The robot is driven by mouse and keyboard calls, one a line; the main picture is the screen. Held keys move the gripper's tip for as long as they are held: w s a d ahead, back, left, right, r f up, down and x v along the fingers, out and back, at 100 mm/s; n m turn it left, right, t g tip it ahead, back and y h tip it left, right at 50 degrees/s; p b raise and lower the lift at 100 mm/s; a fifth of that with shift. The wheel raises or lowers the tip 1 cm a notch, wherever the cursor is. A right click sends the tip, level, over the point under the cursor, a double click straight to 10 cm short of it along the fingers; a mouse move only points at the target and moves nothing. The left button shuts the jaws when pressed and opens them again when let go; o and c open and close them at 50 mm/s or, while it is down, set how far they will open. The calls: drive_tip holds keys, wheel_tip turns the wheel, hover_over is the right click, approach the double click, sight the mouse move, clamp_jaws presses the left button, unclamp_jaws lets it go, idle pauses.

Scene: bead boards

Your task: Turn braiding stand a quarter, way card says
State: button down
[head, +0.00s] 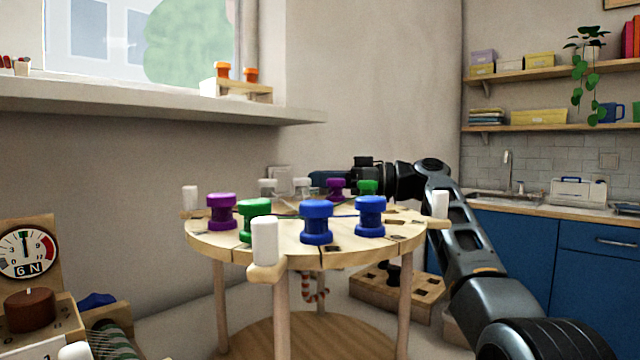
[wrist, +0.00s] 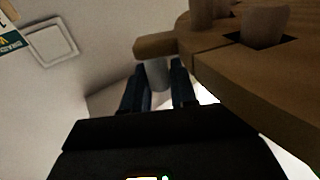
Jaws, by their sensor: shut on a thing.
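The braiding stand (head: 300,255) is a round wooden disc on legs, with purple, green, blue and whitish bobbins standing around its rim. White upright peg handles show at its left (head: 190,198), front (head: 264,240) and right (head: 439,203). My gripper (head: 318,179) reaches over from the right to the far side of the disc, its tips partly hidden behind bobbins. In the wrist view my gripper (wrist: 159,80) is shut on a pale peg handle (wrist: 157,74) at a wooden tab of the disc (wrist: 155,46). A cropped printed card (wrist: 12,42) shows at the upper left; I cannot read it.
A round gauge marked 6 N (head: 27,252) stands at the lower left beside a brown knob (head: 29,310). A holed wooden block (head: 420,292) lies behind the stand's right legs. A striped braid (head: 316,290) hangs below the disc. A windowsill (head: 150,100) runs behind.

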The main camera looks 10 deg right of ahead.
drive_tip(key=shift+w+a+n+g, duration=0.2)
drive_tip(key=shift+a+n+g, duration=0.1)
drive_tip(key=shift+a+g, duration=0.1)
drive_tip(key=shift+a, duration=0.1)
drive_tip(key=c, duration=1)
unclamp_jaws()
